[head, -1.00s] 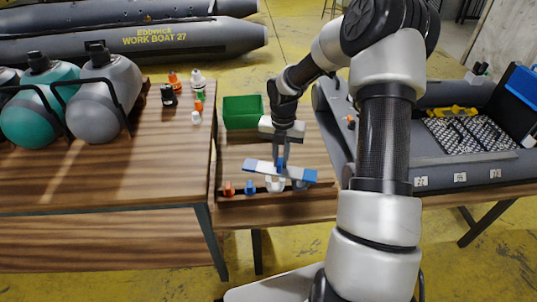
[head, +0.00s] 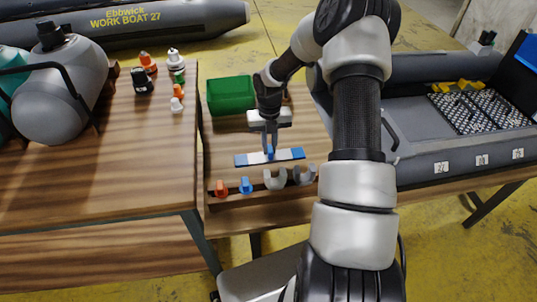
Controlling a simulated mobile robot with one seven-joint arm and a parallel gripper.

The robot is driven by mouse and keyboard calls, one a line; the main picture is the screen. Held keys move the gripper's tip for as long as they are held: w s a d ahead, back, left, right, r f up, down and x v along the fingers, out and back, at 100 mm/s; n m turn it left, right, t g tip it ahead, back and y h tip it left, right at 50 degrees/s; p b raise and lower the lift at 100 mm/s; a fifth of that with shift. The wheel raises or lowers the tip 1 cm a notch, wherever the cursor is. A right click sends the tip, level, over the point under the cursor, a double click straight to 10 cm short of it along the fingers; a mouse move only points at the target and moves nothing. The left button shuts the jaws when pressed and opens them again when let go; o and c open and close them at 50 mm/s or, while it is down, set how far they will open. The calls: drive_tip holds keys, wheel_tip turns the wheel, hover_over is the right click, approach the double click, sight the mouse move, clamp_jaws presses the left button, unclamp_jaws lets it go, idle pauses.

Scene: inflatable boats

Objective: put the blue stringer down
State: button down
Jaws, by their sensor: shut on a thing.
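The blue stringer (head: 247,160) is a flat bar with blue ends and a paler stretch along it. My gripper (head: 270,150) is shut on its middle, with the fingers pointing down. The bar lies crosswise, its right end slightly higher in the picture. It shows over the wooden bench (head: 226,137), just behind a row of small parts at the front. I cannot tell whether its underside touches the bench or hangs a little above it.
Along the bench front stand an orange part (head: 221,189), a blue part (head: 246,186) and two grey clips (head: 275,180). A green bin (head: 231,95) stands behind. A grey boat (head: 440,150) is at right; a table with bottles (head: 140,150) is at left.

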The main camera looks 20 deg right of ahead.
sight(269, 154)
drive_tip(key=shift+f+b, duration=0.4)
drive_tip(key=shift+f, duration=1.4)
drive_tip(key=shift+f, duration=0.1)
drive_tip(key=shift+f, duration=0.1)
drive_tip(key=c, duration=1.7)
unclamp_jaws()
drive_tip(key=shift+c, duration=0.2)
wheel_tip(269, 154, up, 12)
drive_tip(key=p, duration=0.3)
drive_tip(key=shift+r, duration=0.2)
